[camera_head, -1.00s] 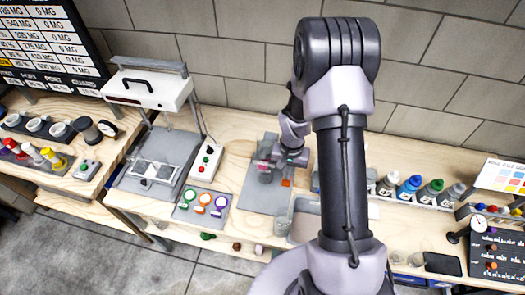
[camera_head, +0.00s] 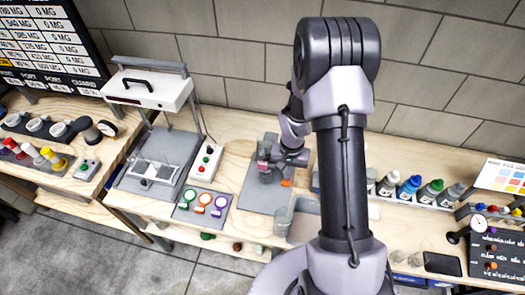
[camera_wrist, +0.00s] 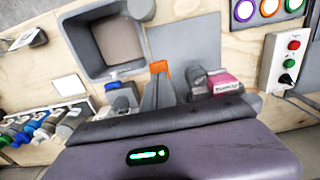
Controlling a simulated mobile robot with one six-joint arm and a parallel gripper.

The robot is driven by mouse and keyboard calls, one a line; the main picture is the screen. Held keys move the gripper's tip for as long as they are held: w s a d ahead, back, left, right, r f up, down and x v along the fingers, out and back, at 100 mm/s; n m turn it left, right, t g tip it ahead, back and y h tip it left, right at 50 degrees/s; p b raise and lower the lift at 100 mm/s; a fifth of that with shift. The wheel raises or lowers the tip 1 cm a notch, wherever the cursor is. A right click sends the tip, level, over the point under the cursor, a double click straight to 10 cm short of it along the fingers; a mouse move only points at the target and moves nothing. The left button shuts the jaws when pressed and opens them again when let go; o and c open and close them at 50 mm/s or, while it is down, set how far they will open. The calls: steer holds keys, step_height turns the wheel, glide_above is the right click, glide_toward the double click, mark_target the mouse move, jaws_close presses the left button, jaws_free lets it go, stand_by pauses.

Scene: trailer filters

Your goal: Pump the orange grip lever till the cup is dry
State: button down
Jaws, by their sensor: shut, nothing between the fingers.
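The orange grip lever (camera_head: 287,183) shows as a small orange piece on the grey mat (camera_head: 258,197), just below my gripper in the head view. In the wrist view the orange lever (camera_wrist: 160,67) is right at the tips of my gripper (camera_wrist: 158,84). My gripper is shut with nothing between its fingers. I cannot tell whether it touches the lever. A grey device with a pink, labelled part (camera_wrist: 223,83) stands right beside the fingers; it also shows in the head view (camera_head: 264,168). I cannot see the inside of the cup or any liquid level.
A grey sink-like basin (camera_wrist: 88,62) lies close beside the gripper. A clear beaker (camera_head: 283,222) stands near the bench's front edge. Coloured rings (camera_head: 204,201) and a button box (camera_head: 206,161) are to the left. Bottles (camera_head: 410,187) line the right side.

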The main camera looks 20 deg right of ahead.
mark_target(286, 183)
steer(key=shift+f+b, duration=2.9)
steer(key=shift+f, duration=0.35)
steer(key=shift+r+p, duration=2)
steer(key=shift+r, duration=1.35)
steer(key=shift+f, duration=0.1)
steer(key=shift+f+b, duration=3)
steer(key=shift+f, duration=0.25)
steer(key=shift+r+p, duration=2.1)
steer(key=shift+r, duration=1.25)
steer(key=shift+f, duration=0.15)
